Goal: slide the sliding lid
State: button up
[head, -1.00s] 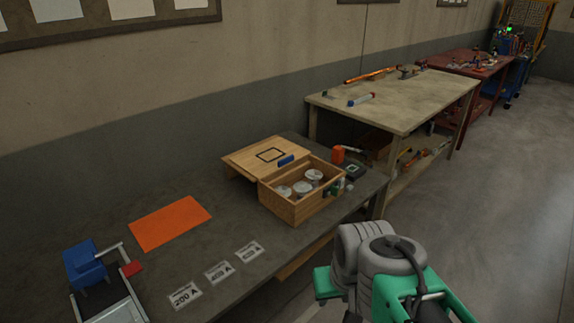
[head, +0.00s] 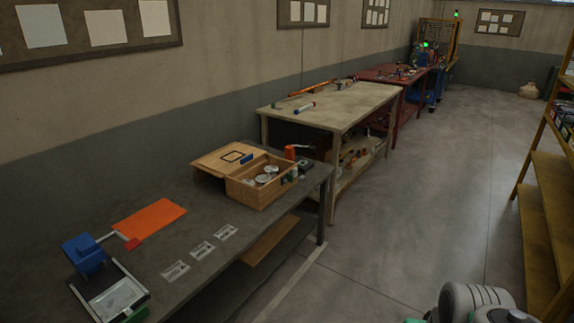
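The sliding lid (head: 213,162) is a flat wooden panel with a dark square outline and a blue handle (head: 246,158). It lies pulled back toward the wall on the wooden box (head: 255,194), sticking out past its back left side. The box is open at the front, and several round pale items (head: 267,174) show inside. My arm shows only at the bottom right edge, far from the box. My gripper's fingers cannot be made out.
The box stands on a dark workbench (head: 225,263) with an orange sheet (head: 149,221), several labels (head: 202,250) and a blue device (head: 84,254). Small items crowd the box's right side. A pale table (head: 330,108) stands beyond. Open floor (head: 400,210) lies right; a yellow shelf (head: 545,190) stands far right.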

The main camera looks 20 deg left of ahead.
aim_at(230, 160)
jog(key=i, duration=2.4)
jog(key=u, duration=1.1)
jog(key=i, duration=0.7)
jog(key=u, duration=1.35)
jog(key=i, duration=0.45)
jog(key=u, duration=0.4)
